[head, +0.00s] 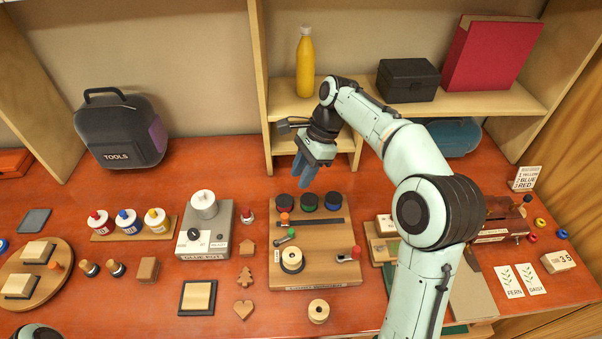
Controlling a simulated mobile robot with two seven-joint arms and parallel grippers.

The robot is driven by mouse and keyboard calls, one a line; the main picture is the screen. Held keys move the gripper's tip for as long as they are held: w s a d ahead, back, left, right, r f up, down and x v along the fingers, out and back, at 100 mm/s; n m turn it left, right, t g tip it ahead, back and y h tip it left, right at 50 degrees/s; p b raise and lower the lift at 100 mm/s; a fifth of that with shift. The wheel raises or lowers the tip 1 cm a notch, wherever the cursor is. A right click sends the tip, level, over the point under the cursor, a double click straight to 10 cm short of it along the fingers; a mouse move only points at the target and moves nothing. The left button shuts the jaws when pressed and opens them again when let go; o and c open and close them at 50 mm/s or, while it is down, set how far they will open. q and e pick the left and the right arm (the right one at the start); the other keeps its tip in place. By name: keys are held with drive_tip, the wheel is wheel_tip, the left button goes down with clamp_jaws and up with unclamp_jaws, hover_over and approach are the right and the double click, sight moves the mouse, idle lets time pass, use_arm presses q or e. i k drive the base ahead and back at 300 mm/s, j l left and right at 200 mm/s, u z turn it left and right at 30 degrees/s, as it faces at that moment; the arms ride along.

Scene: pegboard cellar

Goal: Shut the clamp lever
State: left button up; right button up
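A wooden board (335,274) in the middle of the table carries several dark round pieces with coloured rims, a dark slot and a pale spool (292,260). A small lever with a red end (355,252) sticks out at its right side. I cannot tell for sure which one is the clamp lever. My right gripper (304,172) hangs above and behind the board, blue fingers pointing down, touching no lever. Its fingers look close together, but their gap is unclear. My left gripper is out of view.
A shelf behind holds a yellow bottle (305,62) and a black box (408,80). A loose spool (318,311) lies in front. My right arm hides part of the right side.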

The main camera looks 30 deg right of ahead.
sight(276, 243)
drive_tip(key=k, duration=1.5)
